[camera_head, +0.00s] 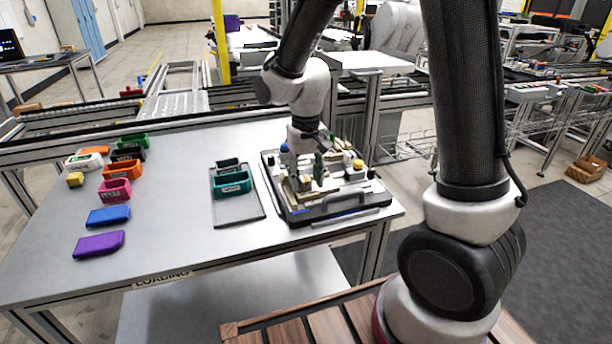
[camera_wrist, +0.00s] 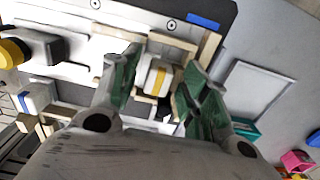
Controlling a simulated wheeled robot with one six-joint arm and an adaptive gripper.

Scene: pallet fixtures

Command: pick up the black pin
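The pallet fixture (camera_head: 330,211) lies on the right part of the table, with several blocks and coloured knobs on it. My gripper (camera_head: 319,168) points down over its middle. In the wrist view my gripper (camera_wrist: 162,88) has its green-padded fingers apart. A white block with a yellow stripe (camera_wrist: 158,76) shows between them. A small dark piece (camera_wrist: 164,107) shows just below that block, partly hidden by my gripper; I cannot tell whether it is the black pin. No clear black pin shows in the head view.
A grey tray (camera_head: 238,213) holding a teal bin (camera_head: 233,183) lies left of the fixture. Coloured bins and blocks, such as a purple block (camera_head: 99,244) and a blue block (camera_head: 108,216), line the table's left. A yellow-topped knob (camera_wrist: 14,52) stands beside my gripper. The table's front middle is clear.

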